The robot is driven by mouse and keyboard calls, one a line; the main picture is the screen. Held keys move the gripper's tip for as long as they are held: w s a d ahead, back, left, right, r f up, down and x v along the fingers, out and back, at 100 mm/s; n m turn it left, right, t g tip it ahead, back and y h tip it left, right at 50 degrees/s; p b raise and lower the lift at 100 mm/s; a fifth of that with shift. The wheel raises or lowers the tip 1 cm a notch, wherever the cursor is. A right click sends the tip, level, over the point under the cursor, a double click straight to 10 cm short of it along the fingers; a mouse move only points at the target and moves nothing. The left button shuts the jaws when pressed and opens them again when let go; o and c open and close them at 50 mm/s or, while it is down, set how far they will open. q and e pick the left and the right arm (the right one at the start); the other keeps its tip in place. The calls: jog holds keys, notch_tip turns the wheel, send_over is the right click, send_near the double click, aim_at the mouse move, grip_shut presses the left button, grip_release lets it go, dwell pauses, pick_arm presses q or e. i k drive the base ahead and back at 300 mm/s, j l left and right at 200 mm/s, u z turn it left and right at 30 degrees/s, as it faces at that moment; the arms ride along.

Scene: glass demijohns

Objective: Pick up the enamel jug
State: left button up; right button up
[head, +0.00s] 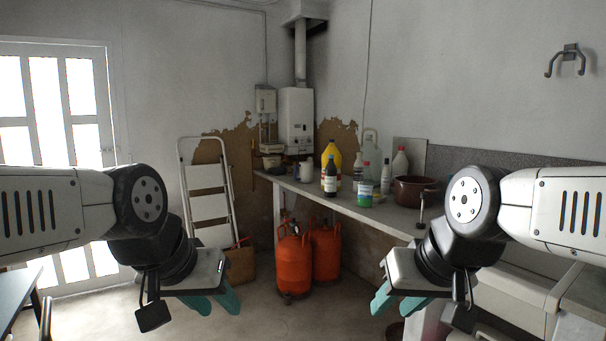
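A small pale grey vessel (306,171) stands on the far part of the counter (345,204), left of the yellow bottle. It may be the enamel jug, but it is too small to tell for sure. My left gripper (213,302) hangs at the lower left with its teal fingers apart and empty. My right gripper (397,303) hangs at the lower right with its fingers apart and empty. Both are well short of the vessel and in front of it.
Several bottles, a green-labelled can (365,194) and a dark red pot (414,191) crowd the counter. Orange gas cylinders (293,263) stand under it. A white stepladder (208,190) leans at the back wall. The floor (290,318) between my grippers is clear.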

aim_at(306, 169)
jog(key=i+j+u, duration=0.1)
jog(key=i+u, duration=0.25)
jog(key=i, duration=0.4)
jog(key=i+j+u, duration=0.15)
jog(key=i, duration=2)
jog(key=i+j+z, duration=0.2)
jog(key=i, duration=1.1)
jog(key=i+z, duration=0.85)
jog(key=z, duration=0.15)
jog(key=i+j+z, duration=0.3)
jog(key=z, duration=0.2)
jog(key=i+j, duration=0.05)
jog(key=i, duration=0.05)
